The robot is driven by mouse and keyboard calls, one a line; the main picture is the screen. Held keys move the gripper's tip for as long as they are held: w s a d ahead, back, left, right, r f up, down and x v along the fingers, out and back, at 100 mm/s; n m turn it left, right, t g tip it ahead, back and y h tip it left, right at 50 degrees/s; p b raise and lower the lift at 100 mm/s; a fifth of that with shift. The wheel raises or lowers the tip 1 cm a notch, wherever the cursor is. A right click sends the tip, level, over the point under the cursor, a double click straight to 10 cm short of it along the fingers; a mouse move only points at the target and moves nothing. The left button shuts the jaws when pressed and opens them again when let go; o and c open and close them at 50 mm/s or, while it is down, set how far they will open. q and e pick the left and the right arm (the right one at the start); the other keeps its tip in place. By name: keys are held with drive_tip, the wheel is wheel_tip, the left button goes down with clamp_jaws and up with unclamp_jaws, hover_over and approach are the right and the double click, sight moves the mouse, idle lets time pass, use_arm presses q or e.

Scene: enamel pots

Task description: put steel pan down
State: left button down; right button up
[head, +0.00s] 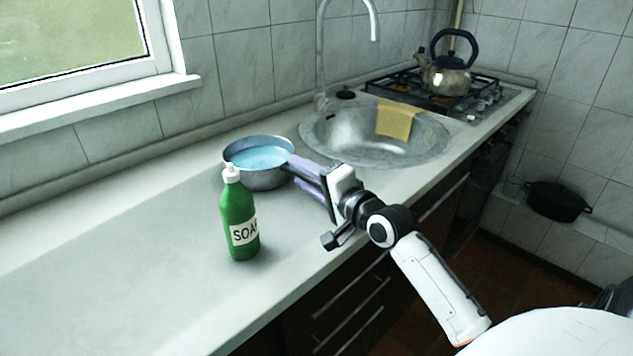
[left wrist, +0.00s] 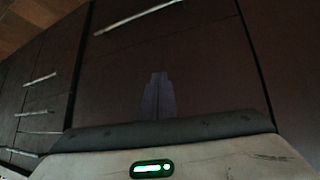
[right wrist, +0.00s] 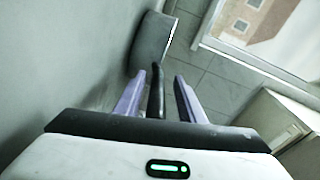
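The steel pan (head: 258,163), pale blue inside, appears to rest upright on the counter behind the soap bottle. Its rounded side also shows in the right wrist view (right wrist: 152,42). My right gripper (head: 293,171) is at the pan's handle side. In the right wrist view its two lilac fingers stand apart, with the dark handle (right wrist: 156,92) between them, closer to the left finger, and a gap on the right. My left gripper (left wrist: 157,96) is out of the head view. In its wrist view the fingers are together and empty, facing dark cabinet fronts.
A green soap bottle (head: 239,220) stands just in front of the pan. The sink (head: 345,150) with a yellow cloth (head: 396,121) lies to the right, with a kettle (head: 445,78) on the hob beyond. The counter (head: 130,265) left of the bottle is clear.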

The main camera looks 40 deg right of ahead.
drive_tip(key=s, duration=0.7)
drive_tip(key=s+r, duration=0.1)
drive_tip(key=s, duration=0.3)
drive_tip(key=shift+s+a, duration=0.1)
drive_tip(key=shift+s, duration=0.2)
